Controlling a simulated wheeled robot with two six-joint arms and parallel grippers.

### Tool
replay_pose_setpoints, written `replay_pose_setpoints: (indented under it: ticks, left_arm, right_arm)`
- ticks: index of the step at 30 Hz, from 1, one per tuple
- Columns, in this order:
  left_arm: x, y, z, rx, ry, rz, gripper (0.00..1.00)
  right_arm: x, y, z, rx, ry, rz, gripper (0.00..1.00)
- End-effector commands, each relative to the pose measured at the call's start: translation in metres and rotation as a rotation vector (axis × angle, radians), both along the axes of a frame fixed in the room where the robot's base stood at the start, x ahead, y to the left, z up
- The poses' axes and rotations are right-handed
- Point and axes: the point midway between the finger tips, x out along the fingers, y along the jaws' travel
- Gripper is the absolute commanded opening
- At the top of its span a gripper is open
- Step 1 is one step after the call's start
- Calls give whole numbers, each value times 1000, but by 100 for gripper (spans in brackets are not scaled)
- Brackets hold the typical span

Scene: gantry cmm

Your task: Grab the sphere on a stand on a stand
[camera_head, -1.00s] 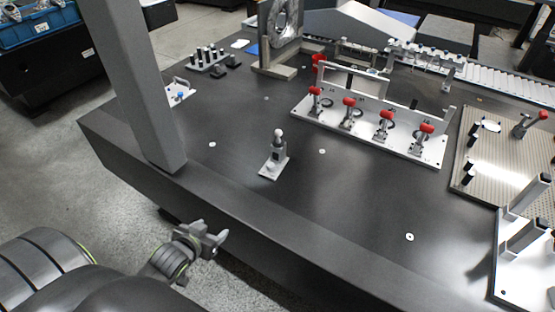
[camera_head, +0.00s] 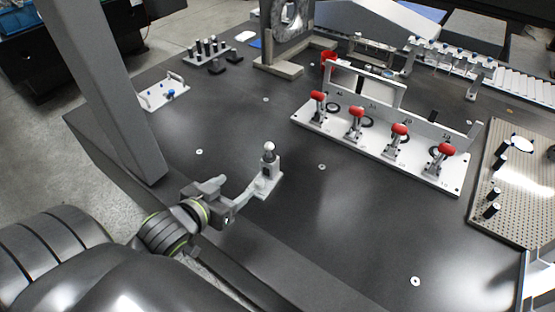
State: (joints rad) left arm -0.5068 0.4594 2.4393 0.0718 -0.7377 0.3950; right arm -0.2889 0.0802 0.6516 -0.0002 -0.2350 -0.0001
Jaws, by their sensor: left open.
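The sphere on a stand (camera_head: 269,146) is a small pale ball on a dark and grey post. Its light base plate (camera_head: 270,184) rests on the dark table, and it stands upright. My left gripper (camera_head: 237,192) comes in from the lower left, open, at the near left side of the stand. One finger reaches close to the base; I cannot tell whether it touches. The ball is above the fingers and in clear view. My right gripper is not in view.
A grey column (camera_head: 118,95) rises on the left. A white fixture plate with red-handled clamps (camera_head: 385,155) stands right of the sphere. A perforated plate (camera_head: 520,195) lies at far right. A white tray (camera_head: 163,92) and a pin block (camera_head: 208,53) stand behind. The dark table between is clear.

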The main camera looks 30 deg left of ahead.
Motion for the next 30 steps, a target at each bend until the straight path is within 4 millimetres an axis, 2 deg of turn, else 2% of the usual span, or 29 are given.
replay_pose_setpoints:
  ticks: [5, 9, 13, 18, 21, 30]
  left_arm:
    - [16, 0, -6, -1, -4, -1, 62]
    - [40, 0, -16, -2, -4, 0, 62]
    - [64, 1, -26, -2, -3, 0, 62]
    - [94, 1, -39, -2, -3, 0, 62]
    - [105, 2, -44, -1, -1, -1, 62]
    - [126, 2, -55, -2, -1, 0, 62]
  right_arm:
    - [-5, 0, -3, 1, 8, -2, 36]
    - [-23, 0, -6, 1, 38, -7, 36]
    - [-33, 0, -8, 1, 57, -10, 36]
    - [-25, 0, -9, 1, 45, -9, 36]
    - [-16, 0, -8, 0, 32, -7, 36]
    - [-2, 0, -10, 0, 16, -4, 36]
